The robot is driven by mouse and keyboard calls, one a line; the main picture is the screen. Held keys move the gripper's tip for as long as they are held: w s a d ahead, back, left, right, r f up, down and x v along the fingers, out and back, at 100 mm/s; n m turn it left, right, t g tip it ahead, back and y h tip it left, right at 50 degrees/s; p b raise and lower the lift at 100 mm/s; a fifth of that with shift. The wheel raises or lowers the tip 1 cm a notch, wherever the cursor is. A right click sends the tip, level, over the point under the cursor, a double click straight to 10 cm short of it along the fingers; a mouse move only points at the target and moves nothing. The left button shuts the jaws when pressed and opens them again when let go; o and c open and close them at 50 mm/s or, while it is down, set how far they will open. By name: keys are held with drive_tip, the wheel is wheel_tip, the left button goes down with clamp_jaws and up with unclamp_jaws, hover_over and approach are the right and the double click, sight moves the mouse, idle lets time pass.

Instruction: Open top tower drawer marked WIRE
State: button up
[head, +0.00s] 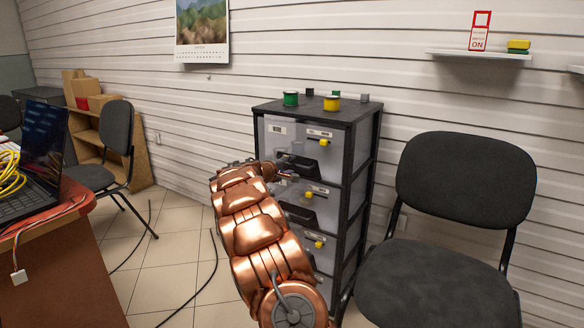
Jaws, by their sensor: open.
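A dark-framed drawer tower (374,150) stands against the wall with several grey drawers stacked in it. My copper arm reaches up from the bottom of the view and covers the left part of the lower drawers. My gripper (292,167) is in front of the lower part of the top drawer, small and partly hidden by my wrist. It is open and appears empty; I cannot tell whether it touches the drawer front.
Green (291,99) and yellow (332,103) spools stand on the tower's top. A black chair (440,285) is close on the right. A desk (62,265) with a laptop is on the left. Dark cables (197,290) lie on the tiled floor between desk and tower.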

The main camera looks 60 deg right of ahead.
drive_tip(key=shift+d+f, duration=0.2)
drive_tip(key=shift+d, duration=0.75)
clamp_jaws()
